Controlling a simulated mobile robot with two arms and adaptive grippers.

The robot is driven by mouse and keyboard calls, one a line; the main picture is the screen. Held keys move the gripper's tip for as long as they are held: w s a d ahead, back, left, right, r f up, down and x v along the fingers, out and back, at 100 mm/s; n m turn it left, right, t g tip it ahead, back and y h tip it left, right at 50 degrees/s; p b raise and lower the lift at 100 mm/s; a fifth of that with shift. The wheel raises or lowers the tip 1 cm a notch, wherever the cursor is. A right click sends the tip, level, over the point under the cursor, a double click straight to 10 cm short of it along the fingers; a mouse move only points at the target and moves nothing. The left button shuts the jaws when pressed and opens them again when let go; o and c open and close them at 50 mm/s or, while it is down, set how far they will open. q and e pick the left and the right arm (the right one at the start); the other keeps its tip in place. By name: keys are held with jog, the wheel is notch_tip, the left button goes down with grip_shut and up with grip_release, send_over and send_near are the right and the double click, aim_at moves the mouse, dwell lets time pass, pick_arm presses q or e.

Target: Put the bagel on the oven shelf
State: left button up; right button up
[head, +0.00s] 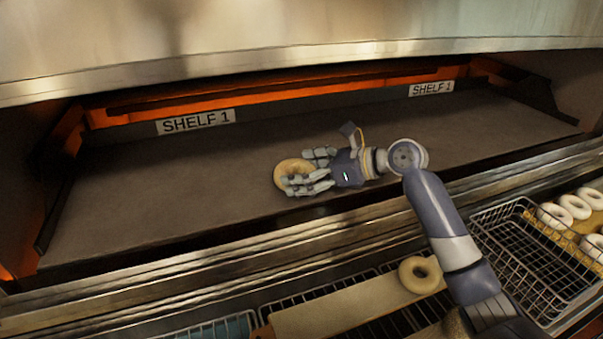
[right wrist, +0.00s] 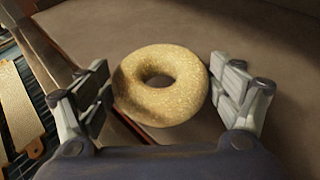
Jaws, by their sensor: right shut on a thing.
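The bagel (head: 281,172) is a pale golden ring over the front part of the oven shelf (head: 170,200), left of the middle. My right gripper (head: 303,172) reaches in from the right and is shut on it, with a finger on each side. In the right wrist view the bagel (right wrist: 160,85) lies between the two fingers, its hole showing. Whether it touches the shelf surface is not clear. My left gripper is not in view.
Labels "SHELF 1" (head: 195,122) mark the oven's back. Below the front ledge, another bagel (head: 420,275) lies on a light board (head: 350,309). A wire basket (head: 520,262) and several pale bagels stand at right. The shelf is otherwise clear.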

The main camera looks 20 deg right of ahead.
jog(key=shift+w+d+f, duration=0.1)
jog(key=shift+w+d, duration=0.05)
jog(key=shift+w, duration=0.5)
jog(key=shift+w+d, duration=0.1)
jog(key=shift+w, duration=0.5)
jog(key=shift+f+p, duration=0.7)
jog(key=shift+f, duration=1.05)
jog(key=shift+f, duration=0.1)
jog(key=o, duration=1)
